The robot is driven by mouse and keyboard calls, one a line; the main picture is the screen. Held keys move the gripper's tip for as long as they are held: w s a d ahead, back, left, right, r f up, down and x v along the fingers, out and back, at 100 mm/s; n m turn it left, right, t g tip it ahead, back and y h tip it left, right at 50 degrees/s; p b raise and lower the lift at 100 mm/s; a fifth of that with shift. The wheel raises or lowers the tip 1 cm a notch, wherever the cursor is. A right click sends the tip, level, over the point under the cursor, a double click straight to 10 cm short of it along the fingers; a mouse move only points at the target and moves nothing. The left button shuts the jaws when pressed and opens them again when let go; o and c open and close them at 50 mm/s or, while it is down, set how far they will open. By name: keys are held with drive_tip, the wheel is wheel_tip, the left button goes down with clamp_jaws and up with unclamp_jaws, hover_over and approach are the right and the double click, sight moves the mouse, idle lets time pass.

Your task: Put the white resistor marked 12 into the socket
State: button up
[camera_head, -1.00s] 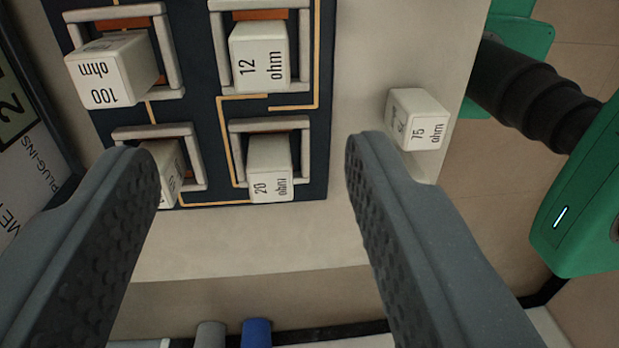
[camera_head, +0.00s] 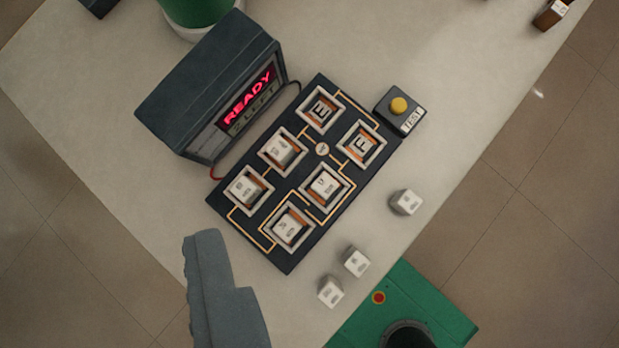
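The dark socket board (camera_head: 270,255) lies in mid-view with several sockets. Sockets E (camera_head: 321,110) and F (camera_head: 361,143) are empty. The other sockets hold white resistors; their print is too small to read now. By the earlier close view, the resistor marked 12 (camera_head: 325,185) sits in the socket above the 20 ohm one (camera_head: 292,226). Three loose white resistors lie right of the board: one (camera_head: 405,202) farther up, two (camera_head: 356,261) (camera_head: 330,291) lower down. Only one grey gripper finger (camera_head: 225,290) shows, at lower left, apart from the board; the other is not visible.
A dark display box (camera_head: 215,85) reading READY, 2 LEFT stands against the board's upper left side.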

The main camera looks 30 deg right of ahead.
drive_tip(key=s+a+r+n+t, duration=0.2)
drive_tip(key=s+a+r, duration=0.1)
drive_tip(key=r, duration=0.4)
drive_tip(key=s+a+r+n+t, duration=0.2)
drive_tip(key=s+r+n, duration=0.1)
drive_tip(key=r, duration=0.4)
drive_tip(key=s+a+r+n+t+y, duration=0.1)
drive_tip(key=s+a+r+n+t, duration=0.2)
drive_tip(key=s+r, duration=0.2)
wheel_tip(320, 180, up, 2)
drive_tip(key=shift+s+a+r, duration=0.15)
drive_tip(key=shift+s+a, duration=0.1)
drive_tip(key=shift+a, duration=0.05)
